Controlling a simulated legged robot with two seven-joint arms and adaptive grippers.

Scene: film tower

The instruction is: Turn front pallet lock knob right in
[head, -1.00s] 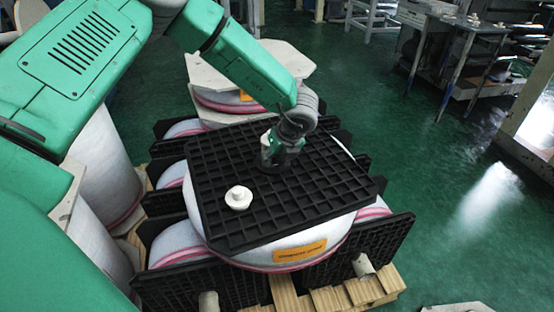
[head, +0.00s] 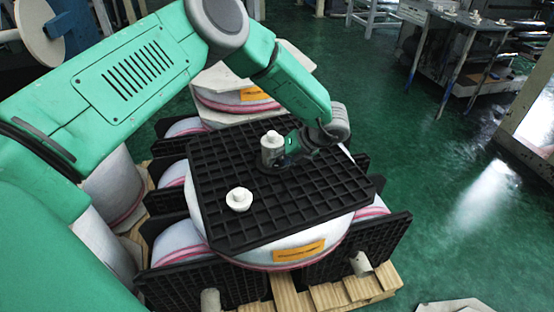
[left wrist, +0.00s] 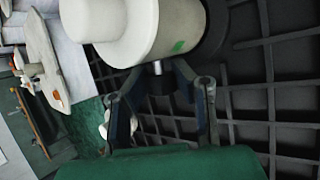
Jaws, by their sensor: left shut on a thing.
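Two white knobs stand on the black grid pallet (head: 310,205). The nearer knob (head: 239,199) stands free, with nothing touching it. The farther, taller knob (head: 271,142) is upright near the pallet's middle. My left gripper (head: 280,153) comes at that farther knob from its right side, low over the grid, and is shut on it. In the left wrist view the knob (left wrist: 160,30) fills the top, and the fingers (left wrist: 160,78) reach to its lower part; the exact contact is hidden. My right gripper is out of view.
The pallet rests on a large white roll with an orange label (head: 298,251). Black grid panels (head: 360,250) stand around it on a wooden pallet (head: 345,293). Another wrapped roll (head: 235,100) stands behind.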

